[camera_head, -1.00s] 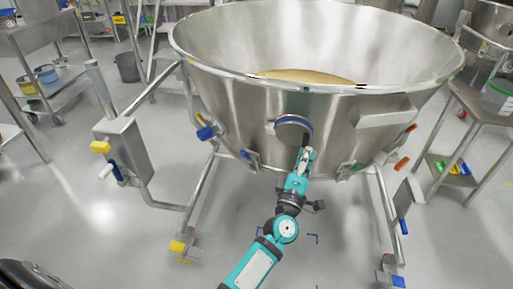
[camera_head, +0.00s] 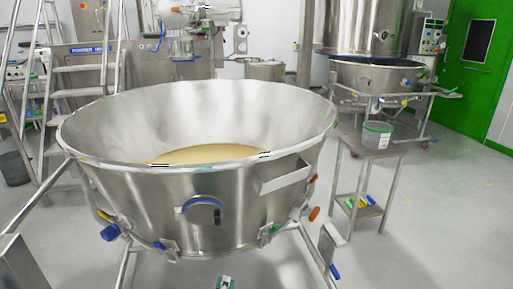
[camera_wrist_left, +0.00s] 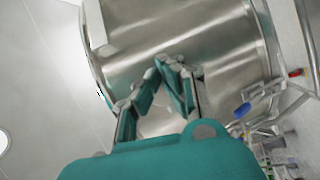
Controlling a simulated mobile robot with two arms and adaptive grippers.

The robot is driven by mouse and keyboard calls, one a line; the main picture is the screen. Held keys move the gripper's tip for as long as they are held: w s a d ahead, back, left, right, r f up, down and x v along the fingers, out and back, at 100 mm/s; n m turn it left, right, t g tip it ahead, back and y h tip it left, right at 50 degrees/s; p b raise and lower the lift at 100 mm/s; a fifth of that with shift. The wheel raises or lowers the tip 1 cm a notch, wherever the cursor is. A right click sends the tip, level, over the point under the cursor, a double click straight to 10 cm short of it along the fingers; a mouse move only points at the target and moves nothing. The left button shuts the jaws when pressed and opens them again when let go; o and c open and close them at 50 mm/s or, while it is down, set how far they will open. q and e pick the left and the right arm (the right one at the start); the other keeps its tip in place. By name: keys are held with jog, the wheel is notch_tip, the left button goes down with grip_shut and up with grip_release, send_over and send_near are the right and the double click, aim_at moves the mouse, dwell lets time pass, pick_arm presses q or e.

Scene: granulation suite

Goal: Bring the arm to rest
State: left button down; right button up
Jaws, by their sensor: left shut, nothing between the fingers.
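My left gripper (camera_wrist_left: 167,64) shows in the left wrist view with its teal fingers brought together at the tips and nothing between them. Behind the fingers is the curved steel wall of a large bowl (camera_wrist_left: 225,50); I cannot tell the exact gap. The rest of that arm is out of frame. My right gripper is in neither view.
The wheeled steel bowl holds pale powder (camera_head: 215,153) and has a round blue-rimmed port (camera_head: 203,210) in front. A small steel table (camera_head: 385,148) with a tub (camera_head: 377,135) stands right. Stepped ladders (camera_head: 85,75) stand left. Grey floor (camera_head: 440,220) is clear at right.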

pick_arm(q)
jog(key=s+f+m+g+h, duration=0.1)
jog(key=s+f+m+g, duration=0.45)
jog(key=f, duration=0.55)
jog(key=s+f+m+g+h, duration=0.1)
jog(key=s+f+m+g, duration=0.45)
jog(key=f, duration=0.55)
jog(key=s+a+f+m+g+y, duration=0.2)
jog(key=s+a+f+m+g, duration=0.1)
jog(key=s+a+f, duration=0.4)
jog(key=s+a+f+m+g+y, duration=0.2)
jog(key=s+a+f+g, duration=0.2)
jog(key=s, duration=0.4)
jog(key=s+a+f+p, duration=0.1)
jog(key=s+p, duration=0.7)
jog(key=s+a+f+p, duration=0.1)
jog(key=s+a+p, duration=0.1)
jog(key=s+p, duration=0.7)
jog(key=shift+s+f+g, duration=0.3)
jog(key=shift+g, duration=0.1)
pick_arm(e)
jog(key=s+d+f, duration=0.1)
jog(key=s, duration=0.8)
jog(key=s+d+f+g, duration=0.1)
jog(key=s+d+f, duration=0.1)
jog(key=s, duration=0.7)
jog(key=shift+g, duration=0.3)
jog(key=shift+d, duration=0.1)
